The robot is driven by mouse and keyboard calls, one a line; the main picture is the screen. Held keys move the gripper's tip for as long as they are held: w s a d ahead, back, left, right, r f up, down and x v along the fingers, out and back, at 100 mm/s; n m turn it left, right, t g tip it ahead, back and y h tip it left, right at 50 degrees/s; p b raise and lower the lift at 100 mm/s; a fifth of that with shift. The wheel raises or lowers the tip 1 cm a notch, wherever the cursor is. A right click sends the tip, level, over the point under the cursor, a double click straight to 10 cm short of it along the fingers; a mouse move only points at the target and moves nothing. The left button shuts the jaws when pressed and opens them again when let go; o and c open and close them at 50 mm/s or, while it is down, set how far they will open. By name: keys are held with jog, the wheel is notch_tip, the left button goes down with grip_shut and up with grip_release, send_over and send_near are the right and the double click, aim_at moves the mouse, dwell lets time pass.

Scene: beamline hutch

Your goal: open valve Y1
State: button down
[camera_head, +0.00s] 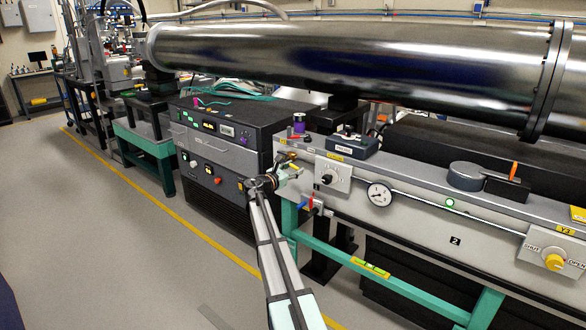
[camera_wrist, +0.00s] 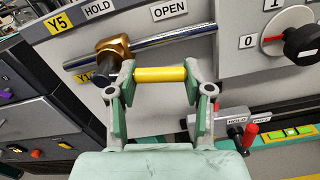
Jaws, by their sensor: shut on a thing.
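My gripper (camera_head: 265,183) is at the left end of the grey panel in the head view. In the wrist view, its two fingers (camera_wrist: 160,82) are shut on the ends of a yellow bar-shaped handle (camera_wrist: 160,74). Just left of the handle are a brass valve body (camera_wrist: 113,47) on a steel pipe and a dark cylindrical part (camera_wrist: 98,70).
A black dial knob (camera_wrist: 302,44) is to the right, and a red-handled part (camera_wrist: 250,133) is below right. A dark electronics rack (camera_head: 220,140) stands left of the panel. The floor at left is clear.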

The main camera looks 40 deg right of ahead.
jog(key=r+n+p, duration=0.1)
jog(key=p, duration=0.2)
jog(key=shift+r+n+p, duration=0.25)
jog(key=shift+n+p, duration=0.05)
jog(key=shift+p, duration=0.05)
jog(key=shift+s+n+p, duration=0.1)
jog(key=shift+n+p, duration=0.4)
jog(key=shift+p, duration=0.3)
jog(key=shift+d, duration=0.1)
jog(key=shift+c, duration=2.2)
grip_release()
jog(key=shift+f, duration=0.1)
jog(key=v, duration=1.2)
